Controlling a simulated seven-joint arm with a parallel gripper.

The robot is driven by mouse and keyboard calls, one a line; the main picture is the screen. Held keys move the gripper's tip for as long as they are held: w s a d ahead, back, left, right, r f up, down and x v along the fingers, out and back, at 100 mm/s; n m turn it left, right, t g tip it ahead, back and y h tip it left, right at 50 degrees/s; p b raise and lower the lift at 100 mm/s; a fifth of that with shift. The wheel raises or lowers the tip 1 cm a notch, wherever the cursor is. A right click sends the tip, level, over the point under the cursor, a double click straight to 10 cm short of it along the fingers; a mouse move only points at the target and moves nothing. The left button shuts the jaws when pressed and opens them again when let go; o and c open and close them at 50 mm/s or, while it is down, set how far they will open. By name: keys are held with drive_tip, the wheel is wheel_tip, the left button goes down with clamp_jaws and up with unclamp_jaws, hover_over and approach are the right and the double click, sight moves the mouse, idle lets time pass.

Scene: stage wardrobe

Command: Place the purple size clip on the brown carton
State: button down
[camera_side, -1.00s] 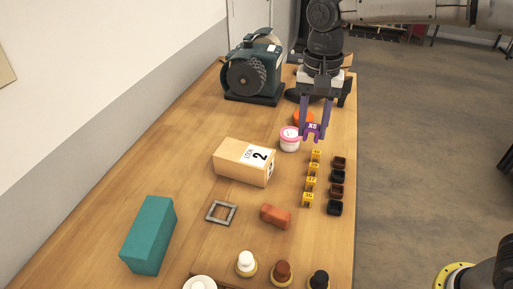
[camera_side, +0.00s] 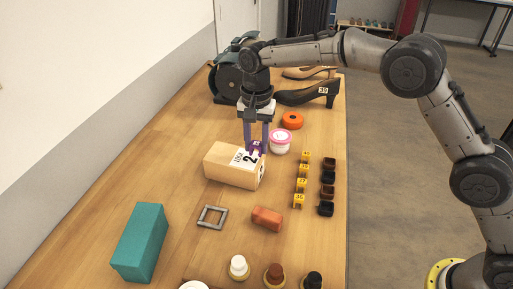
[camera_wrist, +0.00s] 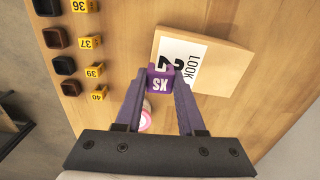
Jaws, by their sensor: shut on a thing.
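The purple size clip (camera_side: 257,147), marked XS, is between the fingers of my gripper (camera_side: 257,140). The clip is at the carton's far right end and overlaps the label's edge in the wrist view. I cannot tell whether it touches the carton.
A pink-lidded jar (camera_side: 280,141) stands close to the right of my gripper, with an orange roll (camera_side: 292,120) behind. Yellow numbered clips (camera_side: 301,185) and dark blocks (camera_side: 327,192) line the right edge. A grey square frame (camera_side: 212,217) and teal block (camera_side: 140,243) are nearer.

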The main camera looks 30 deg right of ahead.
sight(256, 143)
drive_tip(key=shift+f, duration=0.9)
drive_tip(key=shift+f, duration=0.15)
drive_tip(key=c, duration=0.5)
unclamp_jaws()
wheel_tip(256, 143, up, 12)
drive_tip(key=shift+f, duration=0.15)
drive_tip(key=shift+r, duration=0.35)
